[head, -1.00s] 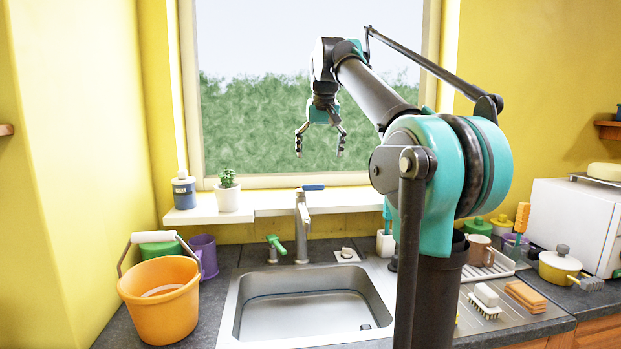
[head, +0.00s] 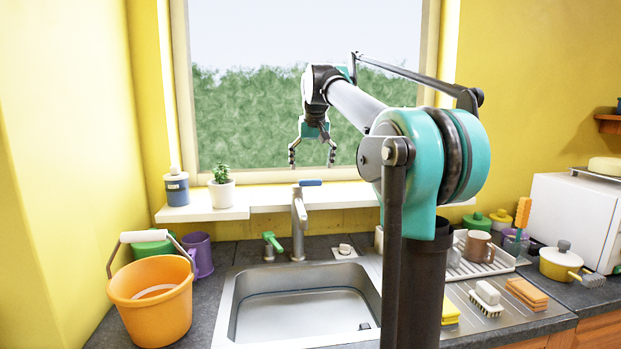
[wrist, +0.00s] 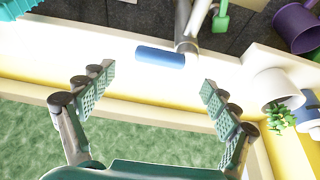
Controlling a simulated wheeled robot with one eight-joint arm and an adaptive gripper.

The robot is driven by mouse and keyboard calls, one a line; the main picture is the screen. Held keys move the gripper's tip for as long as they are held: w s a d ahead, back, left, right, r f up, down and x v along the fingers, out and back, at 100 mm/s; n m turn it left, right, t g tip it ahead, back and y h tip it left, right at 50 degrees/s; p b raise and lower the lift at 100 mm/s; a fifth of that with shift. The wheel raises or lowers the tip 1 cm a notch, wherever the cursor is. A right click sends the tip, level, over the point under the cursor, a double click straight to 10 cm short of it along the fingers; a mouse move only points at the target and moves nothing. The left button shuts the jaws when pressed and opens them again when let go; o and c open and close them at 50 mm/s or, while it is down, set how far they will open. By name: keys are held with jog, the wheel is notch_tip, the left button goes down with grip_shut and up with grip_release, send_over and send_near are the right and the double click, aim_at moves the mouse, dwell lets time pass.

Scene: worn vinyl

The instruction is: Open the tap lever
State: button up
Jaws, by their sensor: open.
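The tap (head: 299,222) is a grey metal column behind the sink, with a blue lever (head: 310,183) at its top pointing right. In the wrist view the blue lever (wrist: 160,57) lies ahead between the fingers, with the grey tap body (wrist: 188,30) beside it. My gripper (head: 312,160) is open and empty, above the lever and apart from it. It also shows open in the wrist view (wrist: 155,90). A smaller green-handled fixture (head: 272,243) stands left of the tap.
An orange bucket (head: 152,300) and a purple mug (head: 199,255) stand left. A potted plant (head: 221,190) and a blue jar (head: 177,188) sit on the sill. A dish rack (head: 485,258) is at right.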

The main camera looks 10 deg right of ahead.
aim_at(311, 180)
jog(key=shift+x, duration=2.65)
jog(key=shift+c, duration=0.5)
jog(key=c, duration=1.6)
jog(key=shift+w+n+y, duration=0.25)
jog(key=shift+w+n, duration=0.05)
jog(key=shift+n, duration=0.4)
jog(key=shift+w+n+y, duration=0.25)
jog(key=shift+n, duration=0.45)
jog(key=shift+w+a+n+y, duration=0.1)
jog(key=shift+w+n+y, duration=0.2)
jog(key=shift+n, duration=0.4)
jog(key=shift+w+n+y, duration=0.2)
jog(key=shift+n+y, duration=0.1)
jog(key=shift+n, duration=0.4)
jog(key=o, duration=1.7)
jog(key=v, duration=1.2)
jog(key=shift+w+r, duration=0.15)
jog(key=shift+w, duration=0.05)
